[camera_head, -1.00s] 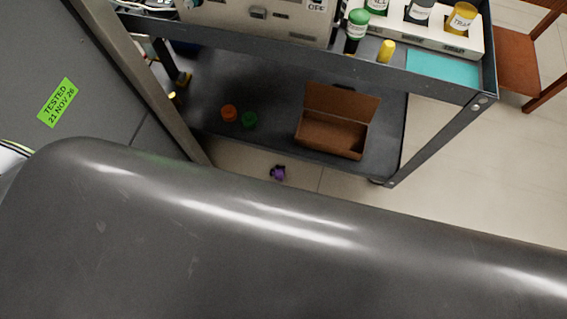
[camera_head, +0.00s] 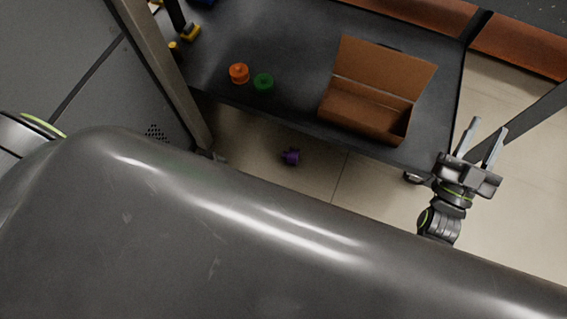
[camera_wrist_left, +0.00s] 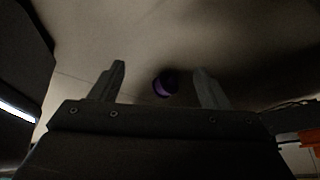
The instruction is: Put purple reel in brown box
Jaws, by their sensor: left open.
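The purple reel (camera_head: 291,157) lies on the floor in front of the cart's lower shelf. In the left wrist view the purple reel (camera_wrist_left: 165,84) shows between and beyond the fingers of my left gripper (camera_wrist_left: 160,72), which is open and empty. My left gripper is hidden in the head view. The brown box (camera_head: 365,112) stands with its lid up on the lower shelf, at its right front. My right gripper (camera_head: 482,138) has its fingers apart with nothing between them, right of the box and beyond the shelf's corner.
An orange reel (camera_head: 239,73) and a green reel (camera_head: 263,83) sit on the dark lower shelf (camera_head: 300,45), left of the box. A grey post (camera_head: 165,70) and cabinet (camera_head: 75,60) stand at the left. Tiled floor (camera_head: 240,135) is bare around the purple reel.

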